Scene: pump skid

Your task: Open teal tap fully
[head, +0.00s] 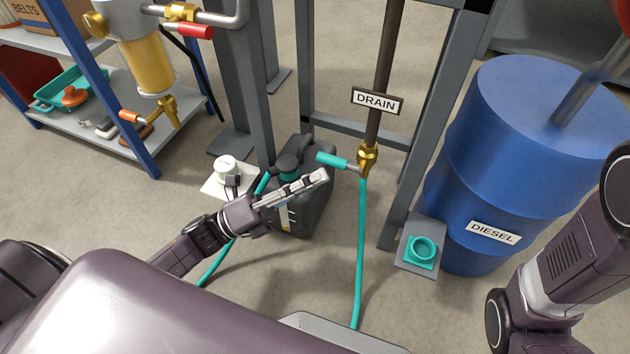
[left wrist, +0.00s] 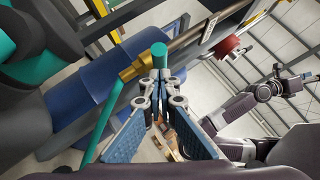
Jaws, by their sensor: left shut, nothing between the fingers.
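The teal tap is a brass valve (head: 367,160) at the foot of the vertical drain pipe. Its teal lever handle (head: 331,159) sticks out to the left, across the pipe's line. A teal hose (head: 361,255) hangs from the valve. My left gripper (head: 322,176) is shut and empty, with its tips just below the handle. In the left wrist view the handle end (left wrist: 159,56) shows just beyond the fingertips (left wrist: 159,78), beside the brass valve (left wrist: 138,68). I cannot tell whether they touch. My right arm shows at the lower right, but its gripper is not visible.
A dark jerrycan (head: 310,208) stands behind my left gripper. A DRAIN sign (head: 377,101) hangs on the pipe, with grey frame posts around. A blue diesel drum (head: 505,150) stands right, beside a teal ring on a grey block (head: 413,258). A shelf (head: 120,150) is left.

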